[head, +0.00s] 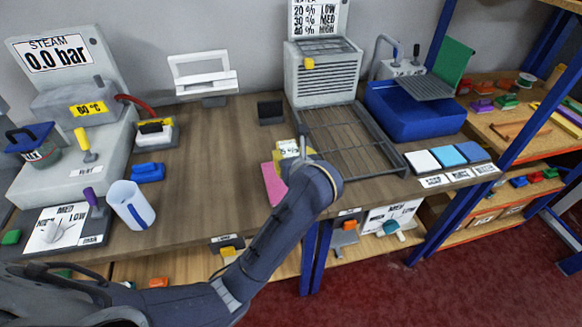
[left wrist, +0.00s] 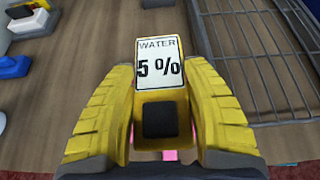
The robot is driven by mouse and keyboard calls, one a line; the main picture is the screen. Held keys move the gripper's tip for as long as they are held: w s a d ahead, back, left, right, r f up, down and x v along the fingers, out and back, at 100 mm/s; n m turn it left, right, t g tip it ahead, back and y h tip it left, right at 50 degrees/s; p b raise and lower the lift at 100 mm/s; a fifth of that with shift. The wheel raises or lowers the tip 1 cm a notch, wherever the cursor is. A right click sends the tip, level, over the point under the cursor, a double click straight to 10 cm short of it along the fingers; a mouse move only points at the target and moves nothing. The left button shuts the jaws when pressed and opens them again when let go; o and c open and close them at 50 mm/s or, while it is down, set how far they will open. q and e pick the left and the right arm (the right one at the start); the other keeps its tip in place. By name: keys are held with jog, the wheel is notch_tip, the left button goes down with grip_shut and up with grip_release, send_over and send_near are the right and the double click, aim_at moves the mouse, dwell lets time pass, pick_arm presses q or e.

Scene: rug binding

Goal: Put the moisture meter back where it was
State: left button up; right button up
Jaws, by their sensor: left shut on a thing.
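The moisture meter (left wrist: 158,68) is a yellow block with a white face reading "WATER 5 %" and a black square below it. My left gripper (left wrist: 160,90) has its yellow fingers on both sides of it and is shut on it. In the head view, the meter (head: 288,148) shows just beyond the end of my left arm, over the table beside a pink piece (head: 273,184). My wrist hides part of both. I cannot tell whether the meter touches the table. My right gripper is not in view.
A wire rack (head: 345,145) lies to the right of the meter, with a grey slatted box (head: 322,75) behind. A small dark block (head: 270,110) stands behind the meter. A blue tub (head: 412,112) is farther right.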

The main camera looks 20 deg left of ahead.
aim_at(290, 149)
pick_arm(q)
jog(key=shift+y, duration=0.3)
jog(key=r, duration=0.2)
jog(key=w+r, duration=0.1)
jog(key=r, duration=0.1)
jog(key=w+a+r, duration=0.1)
jog(key=r, duration=0.1)
jog(key=shift+w+r, duration=0.1)
jog(key=w+a+r, duration=0.2)
jog(key=w+a, duration=0.3)
jog(key=w, duration=0.4)
jog(key=w+a+r, duration=0.2)
jog(key=w+a, duration=0.3)
jog(key=w, duration=0.4)
notch_tip(290, 149, down, 19)
jog(key=shift+s+a+f, duration=0.1)
jog(key=shift+f, duration=0.1)
jog(key=shift+f, duration=0.15)
jog(key=o, duration=1.4)
